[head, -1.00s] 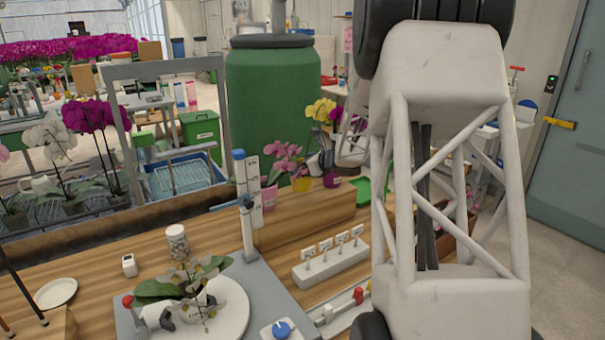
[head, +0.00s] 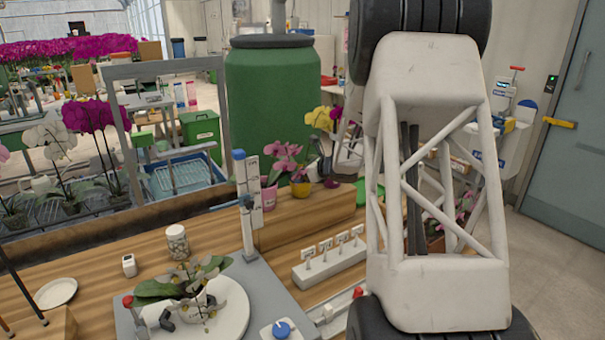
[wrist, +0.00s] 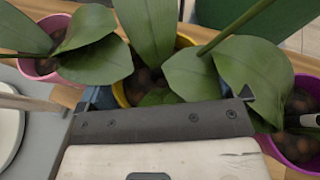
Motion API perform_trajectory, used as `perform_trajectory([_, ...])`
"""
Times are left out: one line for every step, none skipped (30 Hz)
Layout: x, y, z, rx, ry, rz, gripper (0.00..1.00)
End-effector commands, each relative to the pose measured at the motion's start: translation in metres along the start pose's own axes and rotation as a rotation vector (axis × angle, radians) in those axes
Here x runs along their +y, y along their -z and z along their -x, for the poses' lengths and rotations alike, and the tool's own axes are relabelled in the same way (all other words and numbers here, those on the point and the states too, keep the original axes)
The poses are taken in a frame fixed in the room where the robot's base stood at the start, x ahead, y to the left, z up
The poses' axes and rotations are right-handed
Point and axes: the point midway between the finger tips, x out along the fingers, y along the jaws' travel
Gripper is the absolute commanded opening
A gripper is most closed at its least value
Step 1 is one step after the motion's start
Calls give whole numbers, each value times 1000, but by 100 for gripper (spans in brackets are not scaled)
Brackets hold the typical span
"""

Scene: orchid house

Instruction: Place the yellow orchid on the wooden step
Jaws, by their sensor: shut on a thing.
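The yellow orchid (head: 322,118) shows its blooms in the head view between the green barrel and my arm. Its yellow pot (head: 300,188) shows above the wooden step (head: 310,222), whose edge may hide the pot's base; I cannot tell whether they touch. In the wrist view the yellow pot (wrist: 122,92), with dark bark and broad leaves, sits between the fingers. My gripper (wrist: 172,97) is shut on this pot; leaves hide much of the contact.
A pink-flowered orchid in a pink pot (head: 271,191) stands left of the yellow pot, and a purple pot (wrist: 294,145) stands close to its right. A white label rack (head: 330,258) lies in front of the step. A scale with a white orchid (head: 198,290) is at front left.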

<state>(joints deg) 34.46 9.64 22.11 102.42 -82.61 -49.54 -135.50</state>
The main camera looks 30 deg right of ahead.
Motion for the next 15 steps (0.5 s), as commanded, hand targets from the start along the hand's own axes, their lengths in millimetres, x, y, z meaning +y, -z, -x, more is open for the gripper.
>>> perform_trajectory([0, 2, -1, -1, 1, 0, 55])
perform_trajectory([0, 2, -1, -1, 1, 0, 55])
perform_trajectory([0, 3, -1, -2, 1, 0, 55])
perform_trajectory([0, 3, -2, -2, 1, 1, 55])
perform_trajectory([0, 3, -2, -2, 1, 1, 55])
perform_trajectory([0, 3, -2, -2, 1, 1, 55])
perform_trajectory([0, 3, -2, -2, 1, 1, 55])
perform_trajectory([0, 3, -2, -2, 1, 1, 55])
perform_trajectory([0, 3, -2, -2, 1, 1, 55])
perform_trajectory([0, 3, -2, -2, 1, 1, 55])
perform_trajectory([0, 3, -2, -1, 1, 1, 55])
perform_trajectory([0, 4, -2, -1, 1, 0, 55])
perform_trajectory([0, 4, -2, -1, 1, 0, 55])
perform_trajectory([0, 5, -2, -1, 1, 0, 55])
perform_trajectory([0, 6, -3, -1, 1, 0, 55])
